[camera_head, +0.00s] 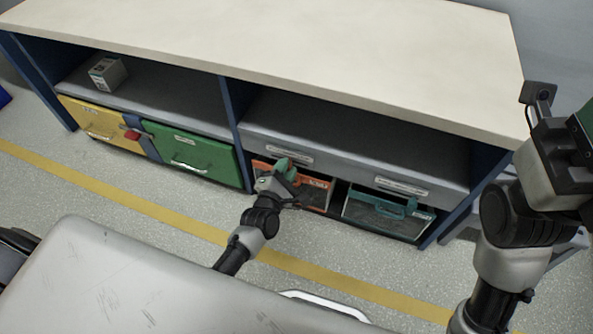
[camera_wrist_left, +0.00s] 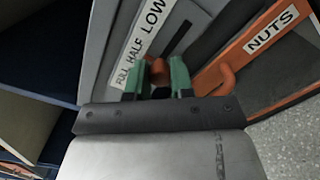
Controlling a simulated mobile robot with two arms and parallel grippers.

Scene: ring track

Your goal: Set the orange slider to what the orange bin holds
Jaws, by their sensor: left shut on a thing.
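My left gripper (camera_head: 284,172) is at the front of the shelf unit, by the top of the orange bin (camera_head: 318,183). In the left wrist view its green fingers (camera_wrist_left: 156,78) are shut on the small orange slider knob (camera_wrist_left: 158,70). The knob sits by the lower-left end of a dark slot, on the FULL side of a strip (camera_wrist_left: 140,45) reading FULL, HALF, LOW. The orange bin's frame (camera_wrist_left: 240,52) carries a NUTS label; its dark front shows, but its fill level cannot be told. My right gripper (camera_head: 575,135) is raised at the right edge, partly cut off.
A teal-framed bin (camera_head: 400,208) stands right of the orange one. Left are a yellow drawer (camera_head: 88,118) and a green drawer (camera_head: 190,158), with a red piece (camera_head: 131,135) between. A small box (camera_head: 108,73) stands on the shelf. The floor in front is clear.

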